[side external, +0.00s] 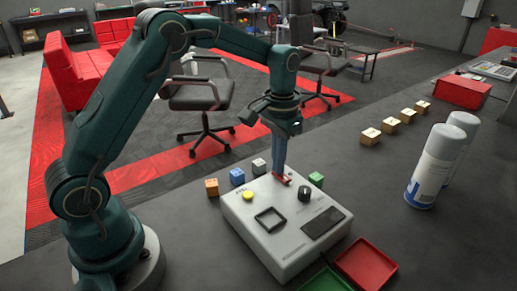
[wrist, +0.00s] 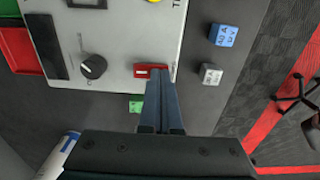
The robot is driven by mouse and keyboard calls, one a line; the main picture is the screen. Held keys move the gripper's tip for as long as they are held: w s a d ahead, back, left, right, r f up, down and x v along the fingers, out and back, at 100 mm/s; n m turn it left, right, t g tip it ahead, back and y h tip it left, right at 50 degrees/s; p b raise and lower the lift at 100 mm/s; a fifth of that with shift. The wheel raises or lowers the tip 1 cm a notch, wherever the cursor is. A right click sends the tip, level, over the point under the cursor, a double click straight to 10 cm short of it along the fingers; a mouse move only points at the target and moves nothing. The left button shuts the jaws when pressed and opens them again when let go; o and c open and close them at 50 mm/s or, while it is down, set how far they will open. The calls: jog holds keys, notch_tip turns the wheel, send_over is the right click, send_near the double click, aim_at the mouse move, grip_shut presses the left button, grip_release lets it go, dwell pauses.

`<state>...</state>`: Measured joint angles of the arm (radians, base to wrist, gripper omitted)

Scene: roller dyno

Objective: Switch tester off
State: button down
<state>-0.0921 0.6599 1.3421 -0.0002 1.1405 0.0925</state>
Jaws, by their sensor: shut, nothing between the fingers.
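The tester is a light grey box (side external: 240,220) on the dark bench, and its panel also fills the upper left of the wrist view (wrist: 125,40). Near its far edge is a small red switch (side external: 287,181), which shows as a red rocker in the wrist view (wrist: 148,71). The panel also has a black knob (side external: 305,193), a yellow button (side external: 248,197), a black square frame (side external: 270,220) and a dark display (side external: 323,222). My gripper (side external: 281,172) is shut and empty, pointing down. Its fingertips are at the red switch and partly cover it; contact is unclear.
Orange (side external: 211,187), blue (side external: 237,177), grey (side external: 259,167) and green (side external: 316,179) cubes stand close around the tester. Red (side external: 367,268) and green (side external: 327,282) trays lie in front. Spray cans (side external: 435,165) and several wooden blocks (side external: 389,125) stand to the right.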

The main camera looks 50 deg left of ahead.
jog(key=shift+r, duration=3.5)
jog(key=s+d+r+t, duration=0.2)
jog(key=s+r+t, duration=0.2)
jog(key=s+r, duration=0.55)
jog(key=s+d+f+t, duration=0.1)
jog(key=s+f, duration=0.6)
jog(key=s, duration=0.2)
jog(key=shift+s+f+t, duration=0.2)
jog(key=shift+f+t, duration=0.1)
